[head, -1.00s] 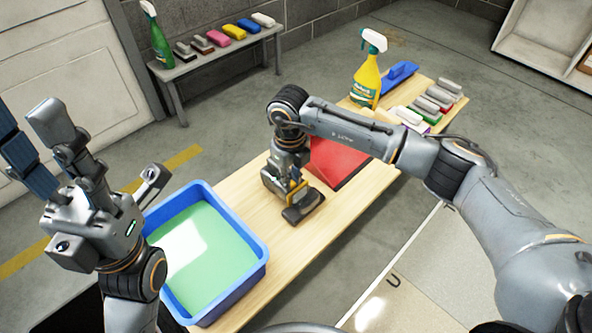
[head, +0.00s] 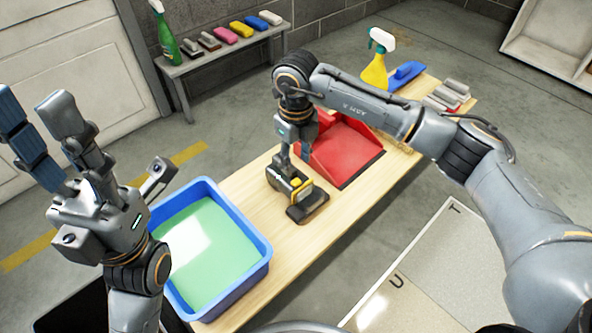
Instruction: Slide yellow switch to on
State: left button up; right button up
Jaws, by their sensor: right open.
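A small dark device with a yellow part (head: 297,185) on its top stands on the wooden bench (head: 240,303). The yellow part looks like the switch; its setting is too small to tell. My left gripper (head: 45,140) is raised at the left, fingers spread upward, open and empty, away from the device.
A blue tub (head: 262,262) of green liquid stands left of the device. A red dustpan (head: 345,150) lies behind it. A yellow spray bottle (head: 374,73), a blue tool (head: 405,74) and brushes (head: 443,98) are at the far end. Bare bench lies in front.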

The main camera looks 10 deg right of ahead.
jog(key=shift+r, duration=2.7)
